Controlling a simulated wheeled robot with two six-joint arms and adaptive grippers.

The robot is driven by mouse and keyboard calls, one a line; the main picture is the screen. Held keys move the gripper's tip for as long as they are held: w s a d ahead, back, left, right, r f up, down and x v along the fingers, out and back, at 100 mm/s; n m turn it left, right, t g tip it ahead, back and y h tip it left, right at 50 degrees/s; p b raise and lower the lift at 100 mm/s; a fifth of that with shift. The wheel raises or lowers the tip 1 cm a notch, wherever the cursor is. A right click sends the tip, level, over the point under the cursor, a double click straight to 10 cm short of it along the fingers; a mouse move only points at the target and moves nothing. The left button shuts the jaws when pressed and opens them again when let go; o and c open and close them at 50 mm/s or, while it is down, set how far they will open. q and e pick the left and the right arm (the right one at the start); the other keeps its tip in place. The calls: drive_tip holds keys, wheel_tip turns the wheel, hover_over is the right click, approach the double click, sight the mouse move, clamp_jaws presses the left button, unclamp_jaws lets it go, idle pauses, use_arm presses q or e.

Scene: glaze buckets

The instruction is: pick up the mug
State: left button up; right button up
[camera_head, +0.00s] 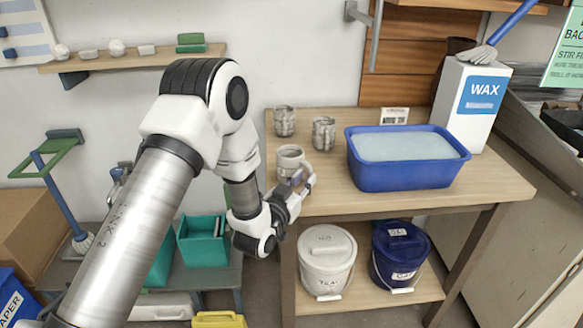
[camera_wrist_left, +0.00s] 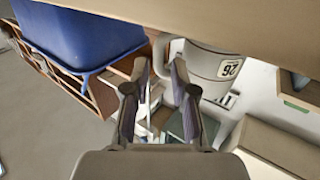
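A light grey mug (camera_head: 289,157) stands near the front left edge of the wooden table (camera_head: 450,187). My left gripper (camera_head: 304,181) is at the mug's front right side in the head view and covers part of it. In the left wrist view the mug (camera_wrist_left: 212,68), with a "26" label, appears upside down, just right of the fingertips. My left gripper (camera_wrist_left: 160,66) shows two fingers spread apart with nothing held between them. I cannot tell whether a finger touches the mug. My right gripper is in neither view.
A blue tub (camera_head: 400,178) is to the right, with a white wax box (camera_head: 470,105) beyond. Two lidded buckets, white (camera_head: 326,262) and blue (camera_head: 399,253), sit on the lower shelf.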

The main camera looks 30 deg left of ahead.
sight(310, 174)
use_arm(q)
drive_tip(key=w, duration=0.2)
drive_tip(key=w+f, duration=0.1)
drive_tip(key=w, duration=0.1)
drive_tip(key=shift+w+d, duration=0.2)
drive_tip(key=shift+w, duration=0.05)
drive_tip(key=shift+s+r, duration=0.25)
drive_tip(key=shift+c, duration=0.4)
clamp_jaws()
